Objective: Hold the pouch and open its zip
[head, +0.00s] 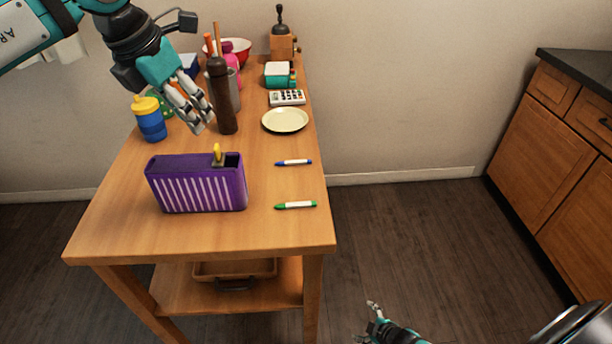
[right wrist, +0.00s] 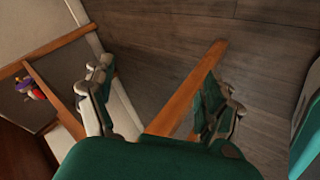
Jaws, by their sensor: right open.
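The purple pouch (head: 197,186) with white stripes stands upright near the front of the wooden table in the head view. A yellow zip pull (head: 217,152) sticks up from its top edge, right of the middle, beside a dark patch on the top. My left gripper (head: 204,125) hangs above and behind the pouch, apart from it. Its fingertips look separated with nothing between them. My right gripper (head: 374,307) is low at the bottom of the head view, right of the table and away from the pouch. In the right wrist view its fingers (right wrist: 165,108) are wide apart and empty.
The table (head: 270,232) has a blue pen (head: 293,162) and a green pen (head: 295,205) right of the pouch. A plate (head: 285,120), calculator (head: 287,97), brown mill (head: 221,100) and yellow-lidded cup (head: 149,120) stand behind. The front right tabletop is clear.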

